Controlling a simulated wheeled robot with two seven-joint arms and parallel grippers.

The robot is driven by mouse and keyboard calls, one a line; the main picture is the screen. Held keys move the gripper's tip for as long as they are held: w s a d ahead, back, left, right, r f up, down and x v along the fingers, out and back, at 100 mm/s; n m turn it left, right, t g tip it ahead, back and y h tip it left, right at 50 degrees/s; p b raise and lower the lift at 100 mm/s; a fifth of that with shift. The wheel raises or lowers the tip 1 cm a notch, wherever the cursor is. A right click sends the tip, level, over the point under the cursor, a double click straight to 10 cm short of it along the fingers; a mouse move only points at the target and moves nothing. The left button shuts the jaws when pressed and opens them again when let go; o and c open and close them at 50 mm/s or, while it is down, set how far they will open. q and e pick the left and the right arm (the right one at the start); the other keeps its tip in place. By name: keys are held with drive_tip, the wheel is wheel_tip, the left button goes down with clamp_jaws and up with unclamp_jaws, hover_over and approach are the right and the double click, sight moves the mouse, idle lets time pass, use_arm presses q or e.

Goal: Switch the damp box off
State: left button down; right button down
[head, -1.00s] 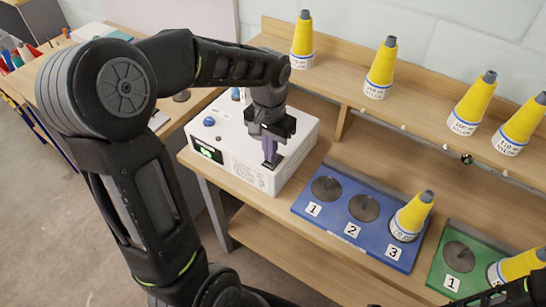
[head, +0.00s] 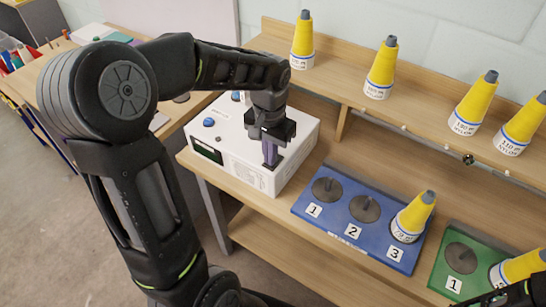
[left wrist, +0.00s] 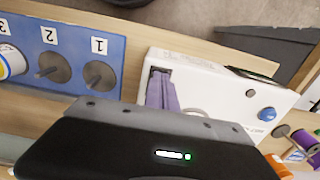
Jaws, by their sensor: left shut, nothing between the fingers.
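The damp box (head: 236,158) is a white case on the left end of the wooden bench. Its front display (head: 205,151) is dark. A blue knob (head: 208,122) sits on its top. My left gripper (head: 270,160) is shut and empty, its purple fingers pointing down at a dark recessed switch area near the box's front right top edge. In the left wrist view the fingers (left wrist: 162,90) reach over that dark recess and cover most of it, so the switch's position is hidden. The white box (left wrist: 220,90) also shows there. My right gripper's fingers do not show.
A blue board (head: 335,225) with numbered discs lies right of the box, a yellow cone (head: 413,216) on its third place. A green board (head: 447,264) lies farther right. Several yellow cones stand on the raised shelf (head: 345,92) behind. A dark part of my arm shows at the bottom right corner.

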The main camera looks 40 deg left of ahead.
use_arm(q)
drive_tip(key=shift+r+p, duration=2.55)
drive_tip(key=shift+r, duration=0.9)
